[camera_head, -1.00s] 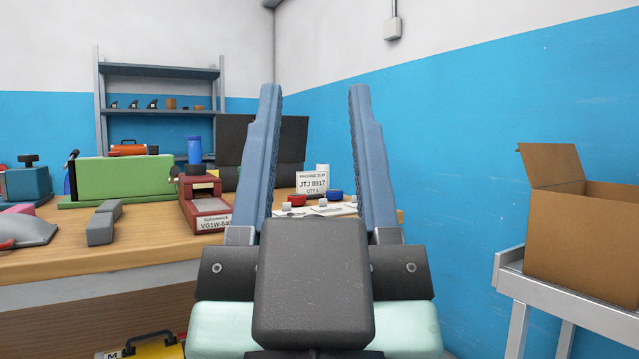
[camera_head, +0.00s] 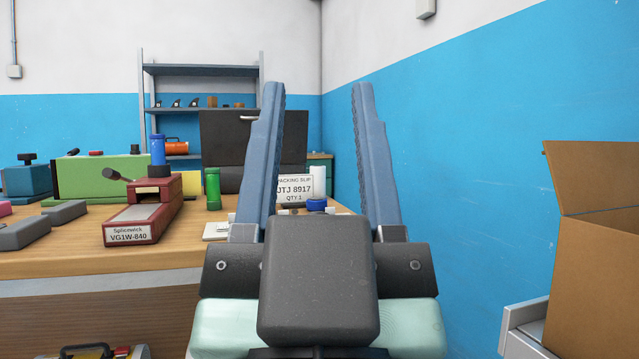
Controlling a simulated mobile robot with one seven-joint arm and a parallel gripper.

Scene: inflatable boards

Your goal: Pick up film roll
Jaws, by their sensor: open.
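My gripper (camera_head: 317,90) is open and empty, its two blue-grey fingers pointing up and forward in front of the workbench. A white upright cylinder (camera_head: 319,181) stands on the bench beyond the gap between the fingers, partly hidden by a packing slip card (camera_head: 294,190). It may be the film roll, but I cannot tell for sure. A dark rounded thing (camera_head: 231,181) behind the green bottle is also partly hidden. The fingers are apart from everything on the bench.
The wooden workbench (camera_head: 60,262) holds a red Splicewick tool (camera_head: 147,212), a green bottle (camera_head: 212,188), a blue round thing (camera_head: 316,204) and grey blocks (camera_head: 25,234). A cardboard box (camera_head: 600,255) stands close on the right. A shelf (camera_head: 200,107) is at the back.

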